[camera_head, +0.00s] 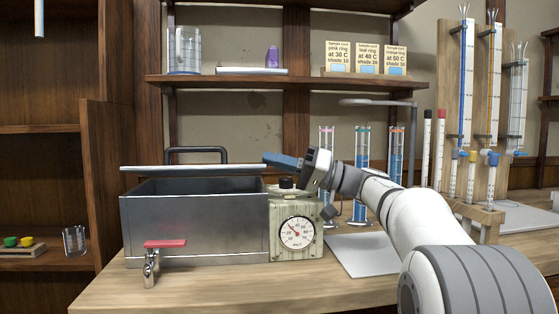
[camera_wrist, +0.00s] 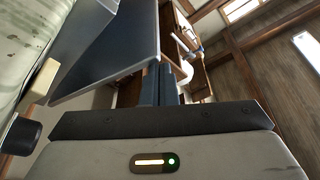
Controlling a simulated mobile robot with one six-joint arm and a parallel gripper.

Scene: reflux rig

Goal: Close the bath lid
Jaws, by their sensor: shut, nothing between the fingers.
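The bath (camera_head: 192,225) is a grey metal tank on the bench at the left, with a red-handled tap (camera_head: 160,245) in front. Its lid (camera_head: 190,168) shows almost edge-on as a thin pale slab above the tank, with a dark gap under its front edge. A dark handle (camera_head: 195,150) rises behind the slab. My gripper (camera_head: 270,158) is at the lid's right end, fingers pointing left, shut and empty. I cannot tell whether it touches the lid. In the wrist view the shut fingers (camera_wrist: 161,84) are beside a dark grey panel (camera_wrist: 112,50), probably the lid.
A control box with a dial (camera_head: 297,232) and black knob (camera_head: 287,183) joins the bath's right side, below my gripper. Blue-filled cylinders (camera_head: 362,150) stand behind my arm. A shelf (camera_head: 250,82) with cards and glassware is above. Test-tube racks (camera_head: 470,205) stand right.

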